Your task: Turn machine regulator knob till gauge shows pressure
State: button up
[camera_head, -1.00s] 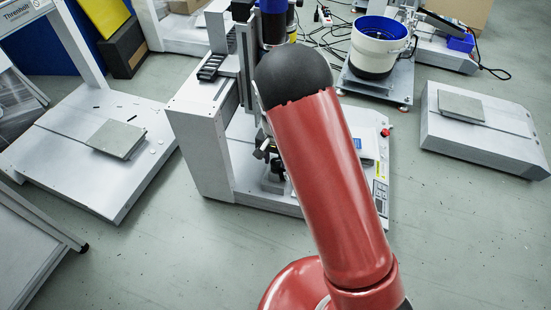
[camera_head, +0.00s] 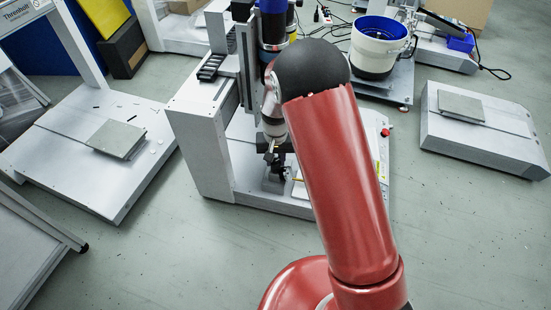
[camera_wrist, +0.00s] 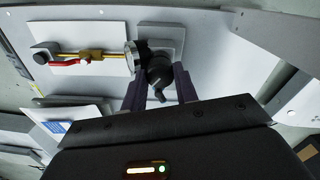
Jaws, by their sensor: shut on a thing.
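The black regulator knob (camera_wrist: 160,72) is in the upper middle of the wrist view, on a light plate. My gripper (camera_wrist: 160,80) has its two dark fingers on either side of the knob and is shut on it. A round gauge (camera_wrist: 131,57) with a metal rim stands just left of the knob, seen nearly edge-on, so its reading is hidden. A brass pipe (camera_wrist: 100,54) with a red-handled valve (camera_wrist: 66,63) runs left from it. In the head view my gripper (camera_head: 278,168) is low at the machine (camera_head: 203,150), and the knob cannot be made out.
My red arm hides the machine's right part in the head view. A red button (camera_head: 385,132) shows at its right edge. Other stations stand left (camera_head: 75,165) and right (camera_head: 490,145), with a white bucket (camera_head: 376,50) behind. The floor between is clear.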

aim_at(276, 161)
jog(key=shift+n, duration=1.3)
jog(key=o, duration=1)
jog(key=shift+c, duration=0.2)
jog(key=shift+r+p, duration=0.8)
jog(key=shift+r, duration=3.1)
